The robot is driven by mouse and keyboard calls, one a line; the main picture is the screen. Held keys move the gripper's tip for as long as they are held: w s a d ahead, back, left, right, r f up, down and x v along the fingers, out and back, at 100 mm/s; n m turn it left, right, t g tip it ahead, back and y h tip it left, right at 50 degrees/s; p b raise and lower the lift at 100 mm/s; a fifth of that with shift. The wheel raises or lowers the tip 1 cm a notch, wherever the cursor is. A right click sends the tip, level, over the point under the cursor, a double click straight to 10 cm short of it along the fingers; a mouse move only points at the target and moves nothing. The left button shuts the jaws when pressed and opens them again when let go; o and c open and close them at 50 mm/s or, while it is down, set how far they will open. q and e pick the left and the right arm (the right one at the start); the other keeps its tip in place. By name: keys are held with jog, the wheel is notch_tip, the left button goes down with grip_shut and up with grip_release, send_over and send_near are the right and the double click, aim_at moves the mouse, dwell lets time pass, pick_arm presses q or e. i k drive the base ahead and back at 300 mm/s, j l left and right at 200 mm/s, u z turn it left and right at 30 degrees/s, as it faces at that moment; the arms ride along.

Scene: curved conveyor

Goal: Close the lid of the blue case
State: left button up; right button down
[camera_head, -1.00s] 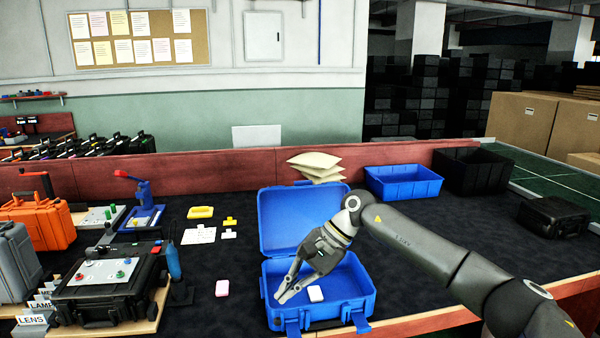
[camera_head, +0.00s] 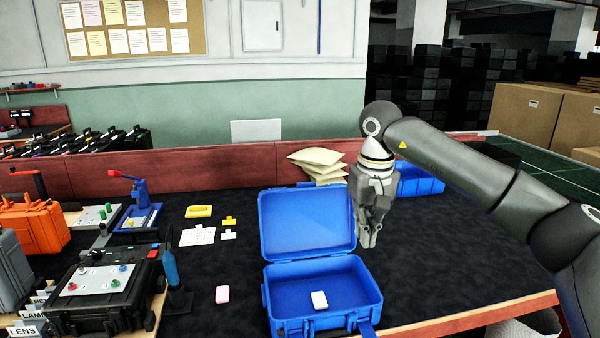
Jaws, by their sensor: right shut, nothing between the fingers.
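The blue case (camera_head: 322,322) stands at the front of the dark table, with its lid (camera_head: 308,224) raised and leaning back. A small white item (camera_head: 319,300) lies inside on the case floor. My right gripper (camera_head: 368,240) points down just right of the lid's right edge, above the table. Its fingers are shut and hold nothing. The gripper partly overlaps the lid's right side in the picture; whether it touches the lid I cannot tell. My left gripper is out of view.
Cream pouches (camera_head: 318,163) are stacked behind the lid. A blue bin (camera_head: 421,181) stands behind my right arm. A black case (camera_head: 98,300) stands farther left. The table right of the case is clear.

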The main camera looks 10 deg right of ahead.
aim_at(309, 219)
jog(key=i, duration=1.75)
